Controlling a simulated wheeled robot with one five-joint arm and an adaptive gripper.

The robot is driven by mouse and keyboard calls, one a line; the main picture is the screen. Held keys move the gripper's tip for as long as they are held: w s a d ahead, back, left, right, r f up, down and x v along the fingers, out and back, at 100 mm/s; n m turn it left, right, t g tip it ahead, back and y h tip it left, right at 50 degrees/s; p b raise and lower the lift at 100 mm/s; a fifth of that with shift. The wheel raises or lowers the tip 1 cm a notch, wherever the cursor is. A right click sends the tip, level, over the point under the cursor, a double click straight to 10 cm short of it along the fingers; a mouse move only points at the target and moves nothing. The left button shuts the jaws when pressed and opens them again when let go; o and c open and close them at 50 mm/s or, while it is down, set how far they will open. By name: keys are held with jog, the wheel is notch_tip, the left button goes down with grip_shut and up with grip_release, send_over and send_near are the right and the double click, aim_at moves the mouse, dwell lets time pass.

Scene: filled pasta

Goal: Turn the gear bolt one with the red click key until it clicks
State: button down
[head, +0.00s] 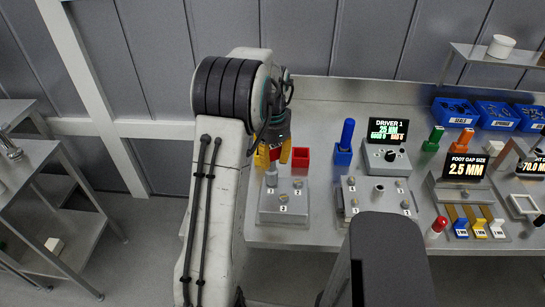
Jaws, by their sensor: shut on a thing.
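My gripper (275,152), with yellow fingers, is seen from behind and partly hidden by my arm. It is shut on the red click key (275,155), of which only a little red shows between the fingers. A grey shaft (271,177) stands below the fingers, over the corner marked 1 of a grey bolt plate (292,214). Whether the key is seated on bolt one cannot be told, as the shaft hides the bolt head. Other numbered bolts show on the plate. A red holder (300,157) right of the gripper looks empty.
A blue key (347,133) stands in its blue holder, close right. A second bolt plate (378,190) and a driver unit with a lit screen (386,130) lie beyond. Green (435,138) and orange (463,139) keys and blue bins (496,114) stand further right.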

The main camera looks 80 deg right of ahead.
jog(key=shift+f, duration=0.35)
jog(key=shift+m, duration=0.4)
dwell(0.4)
